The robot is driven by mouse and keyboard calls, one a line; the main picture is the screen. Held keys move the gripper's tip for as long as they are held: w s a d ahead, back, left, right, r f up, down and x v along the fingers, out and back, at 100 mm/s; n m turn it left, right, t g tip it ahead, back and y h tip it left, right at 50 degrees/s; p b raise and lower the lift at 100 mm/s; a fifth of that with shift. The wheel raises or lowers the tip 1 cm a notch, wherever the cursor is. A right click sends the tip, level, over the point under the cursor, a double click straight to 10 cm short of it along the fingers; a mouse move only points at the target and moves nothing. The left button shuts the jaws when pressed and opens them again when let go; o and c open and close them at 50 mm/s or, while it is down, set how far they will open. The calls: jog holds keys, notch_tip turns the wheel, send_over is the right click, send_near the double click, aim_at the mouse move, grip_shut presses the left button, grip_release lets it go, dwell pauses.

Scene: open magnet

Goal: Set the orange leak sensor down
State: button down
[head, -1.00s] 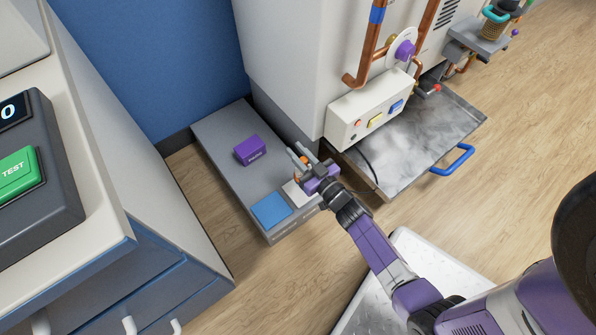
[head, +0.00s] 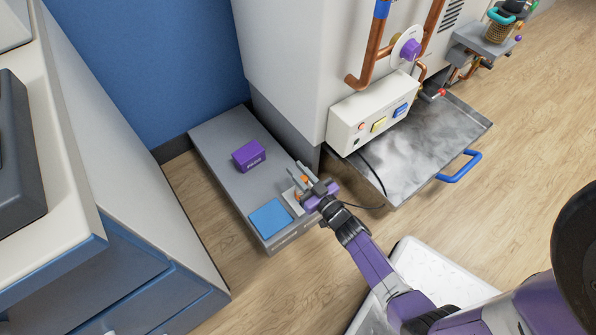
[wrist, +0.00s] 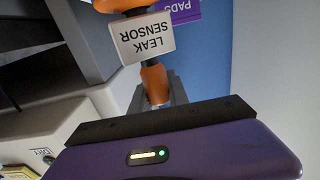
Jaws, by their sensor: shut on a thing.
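The orange leak sensor (wrist: 155,82) is in my gripper, between the fingers, with a white tag reading LEAK SENSOR (wrist: 143,37) in the wrist view. A white square (head: 291,200) lies just under and beside the fingers, partly hidden. I cannot tell whether the sensor touches the platform.
A blue square (head: 270,218) lies in front of the white one. A purple box (head: 249,155), labelled PADS in the wrist view, stands farther back. The white control box (head: 372,113), a black cable (head: 374,178) and a metal tray (head: 420,150) with blue handle (head: 459,167) are to the right.

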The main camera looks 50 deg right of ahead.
jog(key=c, duration=1.3)
grip_release()
jog(key=shift+f, duration=0.1)
jog(key=shift+s+r, duration=0.15)
jog(key=shift+r, duration=0.05)
jog(key=p+v, duration=0.4)
jog(key=v, duration=0.8)
jog(key=s+a+r+n+g+y, duration=0.1)
jog(key=s+a+r, duration=0.3)
jog(key=r, duration=0.5)
jog(key=s+a+r+n+y, duration=0.1)
jog(key=s+a+r+y, duration=0.1)
jog(key=s+a+r, duration=0.3)
jog(key=s+a+r+n+g+y, duration=0.1)
jog(key=s+a+r, duration=0.4)
jog(key=r, duration=0.9)
jog(key=shift+s+a+r+g+y, duration=0.15)
jog(key=shift+a+y, duration=0.1)
jog(key=shift+a, duration=0.45)
jog(key=shift+s+a+f+g+y, duration=0.15)
jog(key=shift+a+y, duration=0.1)
jog(key=shift+a, duration=0.45)
jog(key=shift+w+r, duration=0.1)
jog(key=shift+r, duration=0.1)
